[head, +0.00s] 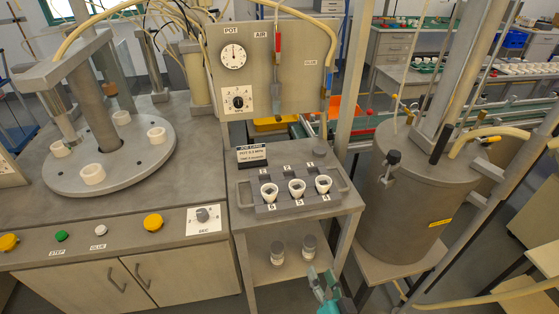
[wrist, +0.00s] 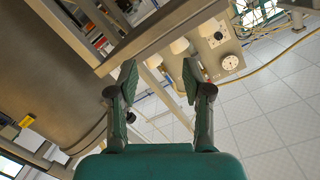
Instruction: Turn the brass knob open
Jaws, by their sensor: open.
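My gripper (head: 323,282) shows at the bottom of the head view, low in front of the small stand and left of the grey pot (head: 415,215). In the wrist view its two green-padded fingers (wrist: 155,85) are apart with nothing between them. A small brass-coloured fitting (head: 410,121) is on the pot's lid, and I cannot tell for sure that it is the brass knob. A black knob (head: 394,157) sticks out at the pot's upper left; a dark knob also shows beside the left finger in the wrist view (wrist: 130,117). My gripper touches none of these.
The small stand (head: 345,204) holds a grey tray with several white cups. The panel (head: 270,105) behind it carries a gauge and a dial. Upright posts and a hose (head: 490,135) crowd the pot's right side. Floor tiles (wrist: 270,120) show clear in the wrist view.

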